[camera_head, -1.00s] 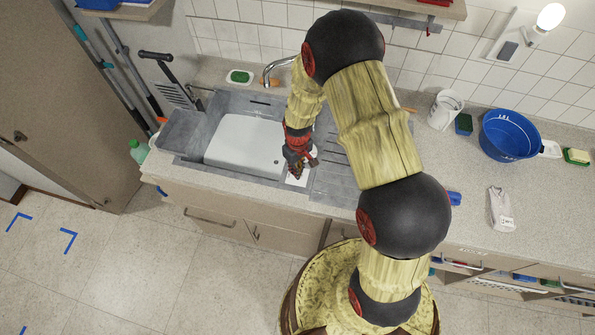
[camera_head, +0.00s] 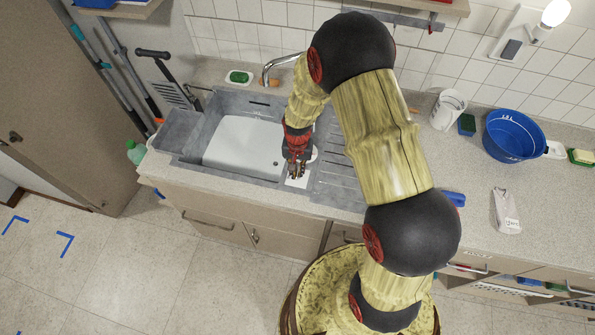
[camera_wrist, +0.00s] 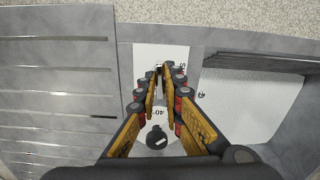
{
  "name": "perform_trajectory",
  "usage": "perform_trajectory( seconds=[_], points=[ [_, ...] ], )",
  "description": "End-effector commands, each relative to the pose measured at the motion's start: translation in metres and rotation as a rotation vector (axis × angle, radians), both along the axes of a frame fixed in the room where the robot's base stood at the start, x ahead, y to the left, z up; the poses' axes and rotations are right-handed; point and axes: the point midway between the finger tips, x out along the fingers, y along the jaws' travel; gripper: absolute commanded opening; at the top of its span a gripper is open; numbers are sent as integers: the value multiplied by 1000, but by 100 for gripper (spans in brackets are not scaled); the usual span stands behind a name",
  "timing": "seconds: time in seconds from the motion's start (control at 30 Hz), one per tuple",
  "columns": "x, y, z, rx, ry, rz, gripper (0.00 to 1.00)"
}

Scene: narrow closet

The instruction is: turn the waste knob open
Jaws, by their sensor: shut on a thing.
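A white control plate (camera_wrist: 177,55) lies on the grey sink surround and bears printed marks, "40" among them. A round black knob (camera_wrist: 157,138) with a white mark sits on it, between the finger bases in the wrist view and apart from the fingertips. My gripper (camera_wrist: 164,72) has its tips close together over the far part of the plate, shut on a small knob that the fingers almost wholly hide. I take this for the waste knob; its angle cannot be told. In the head view my gripper (camera_head: 296,172) is at the sink's front right corner, over the plate (camera_head: 297,182).
The white sink basin (camera_head: 240,143) is left of my gripper, with a curved tap (camera_head: 282,62) behind. A ribbed drainboard (camera_head: 340,170) lies to the right. A blue tub (camera_head: 513,135), a white bucket (camera_head: 447,110) and a cloth (camera_head: 506,210) stand farther right.

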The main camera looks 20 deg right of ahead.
Motion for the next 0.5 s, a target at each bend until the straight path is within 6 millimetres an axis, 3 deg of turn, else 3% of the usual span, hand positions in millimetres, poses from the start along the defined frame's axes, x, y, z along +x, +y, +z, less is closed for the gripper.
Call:
perform_trajectory(
  seconds=[0.5],
  points=[
    [1, 0, 1, 0, -2, -109, 0]
  ],
)
